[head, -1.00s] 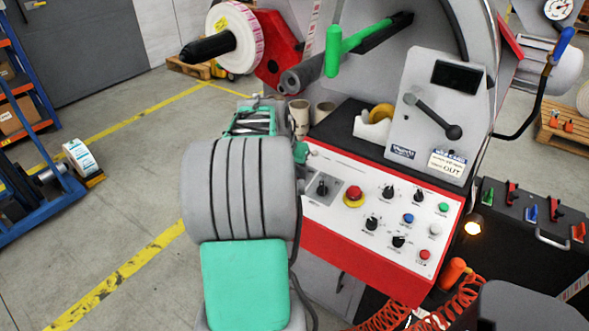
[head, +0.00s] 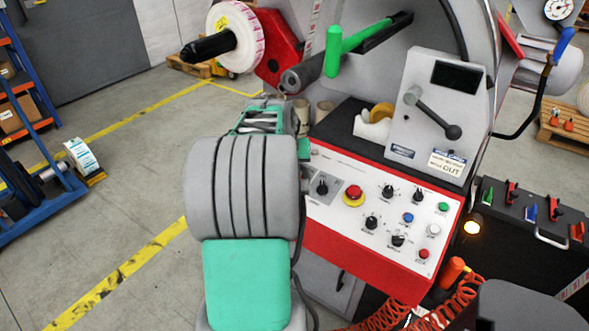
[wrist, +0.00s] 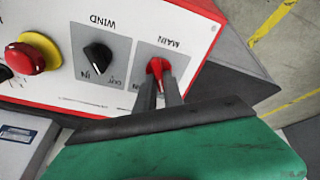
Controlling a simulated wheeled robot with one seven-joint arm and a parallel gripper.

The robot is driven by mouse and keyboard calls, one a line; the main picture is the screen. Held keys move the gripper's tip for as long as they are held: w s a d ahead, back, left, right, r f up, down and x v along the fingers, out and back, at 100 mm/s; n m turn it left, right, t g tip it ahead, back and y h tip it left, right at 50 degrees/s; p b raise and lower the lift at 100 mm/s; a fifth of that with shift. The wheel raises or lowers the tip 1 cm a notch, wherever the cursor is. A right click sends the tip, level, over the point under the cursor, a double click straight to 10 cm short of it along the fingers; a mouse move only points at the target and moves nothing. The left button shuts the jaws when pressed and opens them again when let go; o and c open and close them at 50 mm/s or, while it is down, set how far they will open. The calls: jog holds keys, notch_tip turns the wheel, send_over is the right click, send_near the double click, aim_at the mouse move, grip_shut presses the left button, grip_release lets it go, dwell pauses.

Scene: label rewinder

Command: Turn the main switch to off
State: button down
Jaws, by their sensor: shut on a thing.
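The main switch (wrist: 158,68) is a small red knob on a grey plate marked MAIN, seen upside down in the wrist view. My gripper (wrist: 160,86) reaches it from below in that view, with its two dark fingers closed on the knob. The fingers cover part of the knob and of the lettering beside it, so I cannot tell its setting for sure. In the head view my arm hides the main switch and the fingers.
The black WIND selector (wrist: 98,56) is beside the main switch, with the red emergency button (wrist: 30,54) on its yellow collar beyond. The white panel (head: 385,240) carries several more knobs and buttons. A black lever (head: 435,115) stands above it.

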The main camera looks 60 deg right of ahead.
jog(key=c, duration=1.5)
grip_release()
jog(key=shift+o, duration=0.2)
jog(key=shift+r, duration=0.15)
jog(key=v, duration=0.7)
jog(key=shift+a+r, duration=0.2)
jog(key=shift+r, duration=0.05)
